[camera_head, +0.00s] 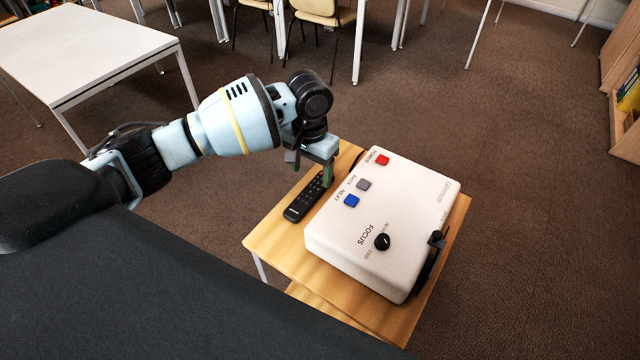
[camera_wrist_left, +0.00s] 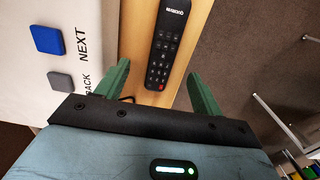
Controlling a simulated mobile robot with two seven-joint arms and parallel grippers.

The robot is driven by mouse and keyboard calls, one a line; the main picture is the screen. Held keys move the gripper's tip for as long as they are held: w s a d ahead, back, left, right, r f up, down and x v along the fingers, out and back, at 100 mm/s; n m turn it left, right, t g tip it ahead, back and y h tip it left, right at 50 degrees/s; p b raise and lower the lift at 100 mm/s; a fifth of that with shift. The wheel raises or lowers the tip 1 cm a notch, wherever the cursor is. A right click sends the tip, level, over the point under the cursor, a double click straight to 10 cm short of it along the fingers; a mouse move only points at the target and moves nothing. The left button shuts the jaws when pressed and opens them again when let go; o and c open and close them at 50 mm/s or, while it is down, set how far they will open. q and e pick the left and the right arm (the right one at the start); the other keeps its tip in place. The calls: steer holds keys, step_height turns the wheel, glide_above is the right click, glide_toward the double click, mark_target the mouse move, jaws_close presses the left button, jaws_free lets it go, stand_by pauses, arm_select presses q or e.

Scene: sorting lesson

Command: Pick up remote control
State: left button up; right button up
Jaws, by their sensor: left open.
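The black remote control (camera_head: 305,199) lies on the wooden table (camera_head: 277,240), beside the white box with buttons. In the left wrist view the remote (camera_wrist_left: 166,47) lies between the lines of my two green fingers, ahead of their tips. My left gripper (camera_head: 325,172) is above the far end of the remote, pointing down, and hides part of it. In the left wrist view my left gripper (camera_wrist_left: 158,75) is open, with nothing between its fingers. My right gripper does not show in either view.
The white box (camera_head: 335,243) with red, grey and blue buttons and a black knob fills most of the small table, close to the remote. A white table (camera_head: 85,45) stands at the back left, chairs (camera_head: 322,12) at the back. Carpet at right is clear.

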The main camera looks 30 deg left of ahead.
mark_target(310, 193)
arm_select(q)
steer(key=shift+s, duration=0.3)
steer(key=shift+s+f, duration=0.1)
steer(key=shift+f, duration=1.1)
steer(key=shift+w+a+f, duration=0.1)
steer(key=shift+w+f, duration=0.05)
steer(key=shift+w, duration=0.05)
steer(key=f, duration=0.3)
steer(key=f+b, duration=0.1)
steer(key=f, duration=0.1)
steer(key=shift+w+a, duration=0.2)
steer(key=shift+w, duration=0.1)
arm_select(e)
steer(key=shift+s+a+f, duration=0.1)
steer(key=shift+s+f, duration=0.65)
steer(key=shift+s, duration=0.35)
arm_select(q)
steer(key=c, duration=1.1)
